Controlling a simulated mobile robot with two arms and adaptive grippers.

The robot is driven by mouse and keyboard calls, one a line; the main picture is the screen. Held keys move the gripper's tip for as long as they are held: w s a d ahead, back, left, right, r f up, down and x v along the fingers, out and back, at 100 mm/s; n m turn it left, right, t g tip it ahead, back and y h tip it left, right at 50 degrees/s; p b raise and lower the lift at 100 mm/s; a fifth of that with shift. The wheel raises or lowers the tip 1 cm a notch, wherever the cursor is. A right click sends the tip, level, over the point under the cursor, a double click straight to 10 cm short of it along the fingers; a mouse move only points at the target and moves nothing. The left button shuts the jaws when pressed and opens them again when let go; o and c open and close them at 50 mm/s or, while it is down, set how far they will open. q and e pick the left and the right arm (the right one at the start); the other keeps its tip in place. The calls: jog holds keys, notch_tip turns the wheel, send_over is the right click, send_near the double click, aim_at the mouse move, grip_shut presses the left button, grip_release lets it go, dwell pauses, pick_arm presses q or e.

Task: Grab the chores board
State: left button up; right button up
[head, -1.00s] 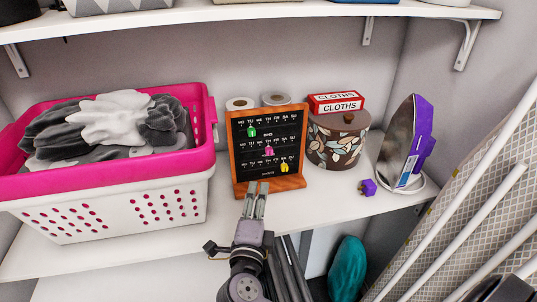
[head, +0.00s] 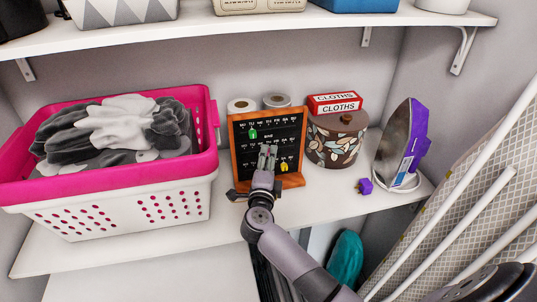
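The chores board (head: 236,160) stands upright on the white shelf in the head view. It has an orange-brown wooden frame, a dark face with rows of white letters, and coloured tags, among them a green one and a yellow one. My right gripper (head: 268,152) is in front of the board's lower middle and hides part of its face. Its two fingers point at the board with a narrow gap between them, and they hold nothing that I can see. Whether they touch the board is unclear. My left gripper is not in view.
A pink and white laundry basket (head: 110,190) stands left of the board. Paper rolls (head: 241,104) are behind it. An upper shelf (head: 290,25) hangs above.

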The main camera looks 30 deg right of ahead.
jog(key=shift+w+d, duration=0.35)
jog(key=shift+w, duration=0.25)
jog(key=shift+c, duration=0.4)
grip_shut()
jog(key=shift+f, duration=0.1)
jog(key=shift+r, duration=0.25)
